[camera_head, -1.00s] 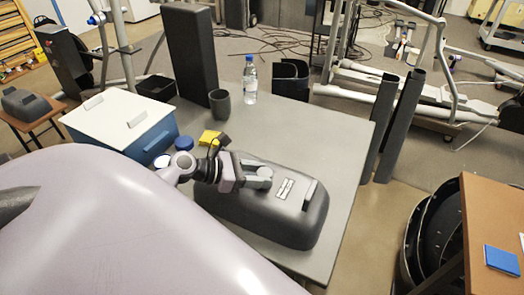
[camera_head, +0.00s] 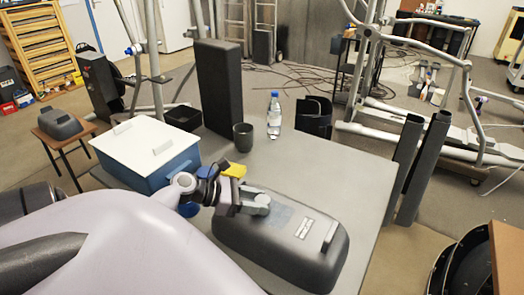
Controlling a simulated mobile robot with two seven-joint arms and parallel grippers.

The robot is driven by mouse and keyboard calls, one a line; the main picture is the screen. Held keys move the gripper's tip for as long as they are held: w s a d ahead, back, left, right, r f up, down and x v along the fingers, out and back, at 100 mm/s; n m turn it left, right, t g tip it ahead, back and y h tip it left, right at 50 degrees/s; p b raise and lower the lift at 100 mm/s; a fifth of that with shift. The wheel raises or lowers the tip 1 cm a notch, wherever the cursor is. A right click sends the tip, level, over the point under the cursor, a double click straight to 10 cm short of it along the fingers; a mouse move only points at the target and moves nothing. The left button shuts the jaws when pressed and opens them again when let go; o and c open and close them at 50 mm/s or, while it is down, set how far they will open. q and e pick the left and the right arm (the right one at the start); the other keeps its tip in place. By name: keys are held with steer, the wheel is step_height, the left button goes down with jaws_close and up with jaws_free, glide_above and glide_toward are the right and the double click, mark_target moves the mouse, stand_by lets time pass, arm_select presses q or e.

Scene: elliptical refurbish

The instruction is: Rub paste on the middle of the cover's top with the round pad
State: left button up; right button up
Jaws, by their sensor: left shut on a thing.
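The dark grey cover (camera_head: 300,262) lies on the grey table, with a pale label (camera_head: 304,228) and a raised block (camera_head: 331,236) toward its right end. A slightly different grey patch (camera_head: 280,214) shows on its top beside my gripper; I cannot tell whether it is paste. My left gripper (camera_head: 258,204) is over the left part of the cover's top, its fingers low and close to the surface. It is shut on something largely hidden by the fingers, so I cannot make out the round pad. Contact with the cover is unclear. My right gripper is not in view.
A yellow block (camera_head: 234,170) is just behind my left gripper. A blue box with a white lid (camera_head: 146,147) stands to the left. A dark cup (camera_head: 243,137), a water bottle (camera_head: 274,115) and a tall black block (camera_head: 219,88) stand farther back. The table's right side is clear.

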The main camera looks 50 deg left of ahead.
arm_select(q)
steer(key=shift+s+a, duration=0.2)
steer(key=shift+a, duration=0.65)
steer(key=shift+s+a, duration=0.2)
steer(key=shift+a, duration=0.65)
steer(key=shift+w+d+f, duration=0.1)
steer(key=shift+w+d, duration=0.2)
steer(key=shift+d, duration=1.05)
steer(key=shift+w+d+r, duration=0.1)
steer(key=shift+w+d, duration=0.2)
steer(key=shift+d, duration=1)
steer(key=shift+w+d+f, duration=0.1)
steer(key=shift+w+d, duration=0.2)
steer(key=shift+d, duration=1.05)
steer(key=shift+w+d+r, duration=0.1)
steer(key=shift+w+d, duration=0.15)
steer(key=shift+d, duration=0.65)
steer(key=shift+w+d+r, duration=0.1)
steer(key=shift+w+d, duration=0.15)
steer(key=shift+d, duration=0.7)
steer(key=shift+w+d, duration=0.25)
steer(key=shift+d, duration=0.65)
steer(key=shift+r, duration=0.1)
steer(key=shift+r, duration=2.95)
steer(key=shift+r, duration=1.5)
